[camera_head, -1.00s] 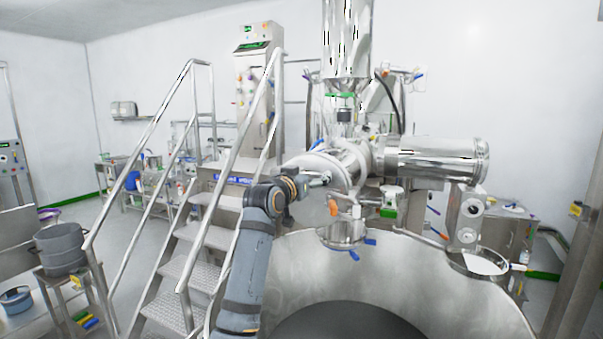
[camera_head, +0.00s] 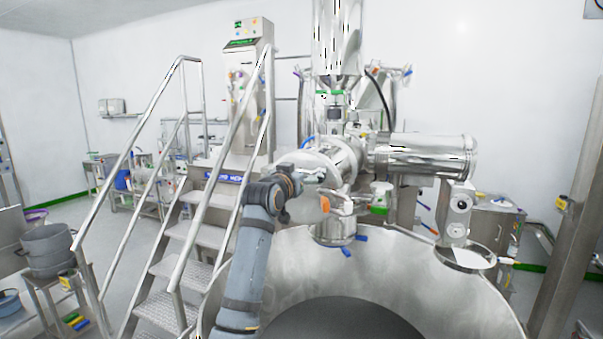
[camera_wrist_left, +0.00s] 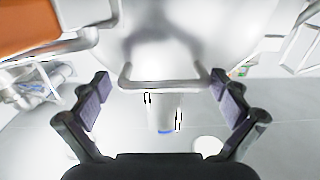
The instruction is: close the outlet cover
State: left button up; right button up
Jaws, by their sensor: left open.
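The outlet cover is a pale, shiny metal surface (camera_wrist_left: 165,35) filling the upper middle of the left wrist view. Its U-shaped steel handle (camera_wrist_left: 165,84) lies across the space between my fingers. My left gripper (camera_wrist_left: 165,100) is open, one finger on each side of the handle, and is not closed on it. In the head view my left gripper (camera_head: 312,178) is at the front of the steel granulator outlet, beside an orange part (camera_head: 325,204). The cover's exact edge there is hard to make out against the other steel. My right gripper is not in view.
A large steel bowl (camera_head: 455,295) opens below the outlet. A steel stair (camera_head: 180,265) with handrails stands left of my arm. A horizontal steel cylinder (camera_head: 425,157) extends to the right. A stand with grey pots (camera_head: 48,248) is at far left.

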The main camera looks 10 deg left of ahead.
pick_arm(q)
jog(key=shift+a, duration=0.1)
jog(key=shift+s, duration=0.3)
jog(key=s+a, duration=0.1)
jog(key=s, duration=1)
jog(key=shift+s+a, duration=0.15)
jog(key=shift+a, duration=0.2)
